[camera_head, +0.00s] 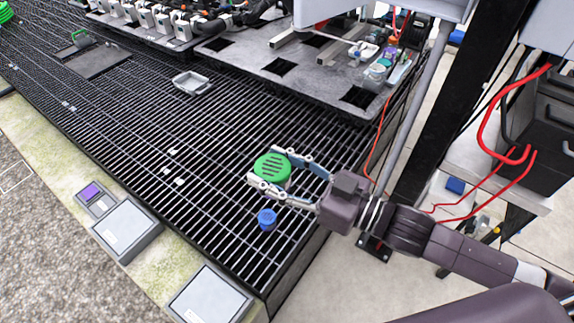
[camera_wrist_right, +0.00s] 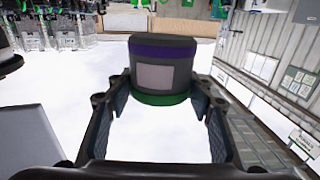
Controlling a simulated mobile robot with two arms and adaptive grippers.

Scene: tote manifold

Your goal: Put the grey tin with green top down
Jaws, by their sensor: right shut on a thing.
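The grey tin with green top (camera_head: 271,167) is between the fingers of my right gripper (camera_head: 268,168), over the black grating near its right end. In the head view mainly its slotted green top shows. In the right wrist view the tin (camera_wrist_right: 162,66) has a grey body, a purple band, a pale label and a green rim at the lower edge. My right gripper (camera_wrist_right: 162,108) is shut on it there, a finger on each side. I cannot tell how far the tin is above the grating. My left gripper is not in view.
A small blue-topped item (camera_head: 267,218) stands on the grating (camera_head: 215,190) just below the gripper. A grey tray (camera_head: 191,83) lies farther back. A grey plate (camera_head: 310,75) with small parts is behind. Grey boxes (camera_head: 128,230) line the front ledge. The grating left of the gripper is mostly clear.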

